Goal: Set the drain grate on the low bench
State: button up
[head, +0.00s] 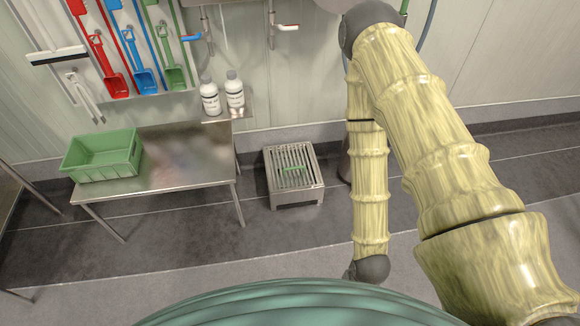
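A slatted metal grate (280,161) with a green bar across its middle tops a small, low metal stand (299,198) on the floor near the wall. I cannot tell whether the grate is loose or part of the stand. A low steel bench (205,200) stands to its left. Its top is bare in the middle and right, apart from a blurry, smeared-looking patch. My arm comes in from the lower right, bends at the top and hangs down right of the stand. My gripper does not show.
A green crate (103,157) sits on the bench's left end. Two white bottles (210,98) (235,93) stand on a small wall shelf above its back right. Red, blue and green tools (145,80) hang on the wall. The floor between bench and stand is clear.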

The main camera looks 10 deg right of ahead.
aim_at(193, 154)
jog(key=u, duration=0.3)
jog(key=i, duration=0.95)
jog(key=z, duration=0.35)
